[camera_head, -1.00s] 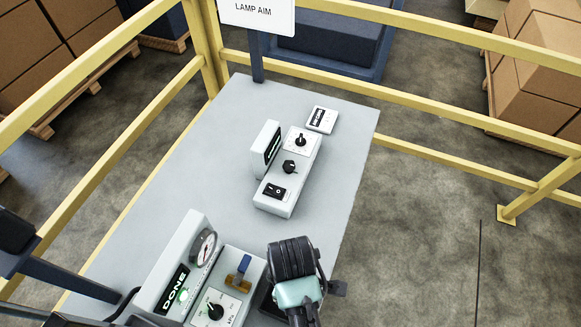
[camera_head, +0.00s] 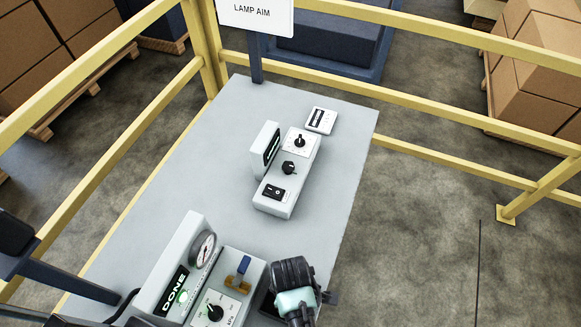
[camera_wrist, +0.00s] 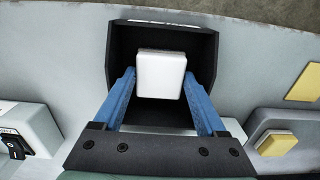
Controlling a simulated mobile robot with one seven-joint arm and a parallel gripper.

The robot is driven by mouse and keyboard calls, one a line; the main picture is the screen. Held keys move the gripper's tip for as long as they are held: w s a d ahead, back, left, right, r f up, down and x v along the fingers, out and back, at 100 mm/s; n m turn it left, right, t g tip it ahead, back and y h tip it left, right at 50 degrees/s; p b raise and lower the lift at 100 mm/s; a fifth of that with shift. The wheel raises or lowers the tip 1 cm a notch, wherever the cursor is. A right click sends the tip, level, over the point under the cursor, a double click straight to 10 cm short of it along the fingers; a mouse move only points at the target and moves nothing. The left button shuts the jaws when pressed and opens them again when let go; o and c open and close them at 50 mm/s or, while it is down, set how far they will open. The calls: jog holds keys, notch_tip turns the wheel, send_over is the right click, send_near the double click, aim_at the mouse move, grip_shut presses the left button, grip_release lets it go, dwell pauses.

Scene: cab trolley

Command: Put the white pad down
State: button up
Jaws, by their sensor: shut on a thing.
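In the wrist view my gripper (camera_wrist: 160,78) has its two blue fingers closed on the sides of a white pad (camera_wrist: 161,68). The pad is a small rounded block. It is held over or within the open mouth of a black box (camera_wrist: 122,52); its height above the floor of the box cannot be told. In the head view my gripper end (camera_head: 293,290) is at the bottom of the picture, right of the gauge unit, and hides the pad and most of the box.
A gauge unit with a lit DONE display (camera_head: 176,290) stands left of my gripper. A switch unit (camera_head: 286,180) and small white meter (camera_head: 321,120) stand farther back on the grey top (camera_head: 200,165). In the wrist view a yellow pad (camera_wrist: 277,144) and yellow square (camera_wrist: 304,82) lie right.

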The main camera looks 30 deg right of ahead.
jog(key=o, duration=1.1)
jog(key=shift+f, duration=0.1)
notch_tip(320, 180, up, 12)
jog(key=shift+r, duration=0.2)
